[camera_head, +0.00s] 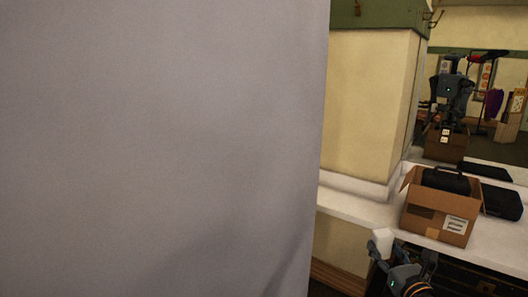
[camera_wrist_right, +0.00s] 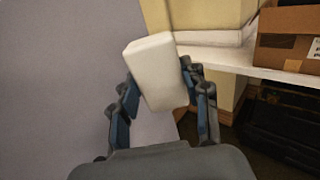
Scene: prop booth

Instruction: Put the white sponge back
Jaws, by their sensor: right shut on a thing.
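The white sponge (camera_head: 382,241) is a pale block held up in front of the counter, low in the head view. In the right wrist view the sponge (camera_wrist_right: 156,68) stands tilted between the two fingers of my right gripper (camera_wrist_right: 158,90), which is shut on it. In the head view my right gripper (camera_head: 398,262) shows at the bottom edge, left of and below the cardboard box. The sponge is clear of the counter in the wrist view. My left gripper is not in view.
A large grey panel (camera_head: 150,140) fills the left side. A white counter (camera_head: 350,205) carries an open cardboard box (camera_head: 425,220) with a black object (camera_head: 446,180) in it. A flat black case (camera_head: 502,202) lies to its right. A mirror behind reflects my body.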

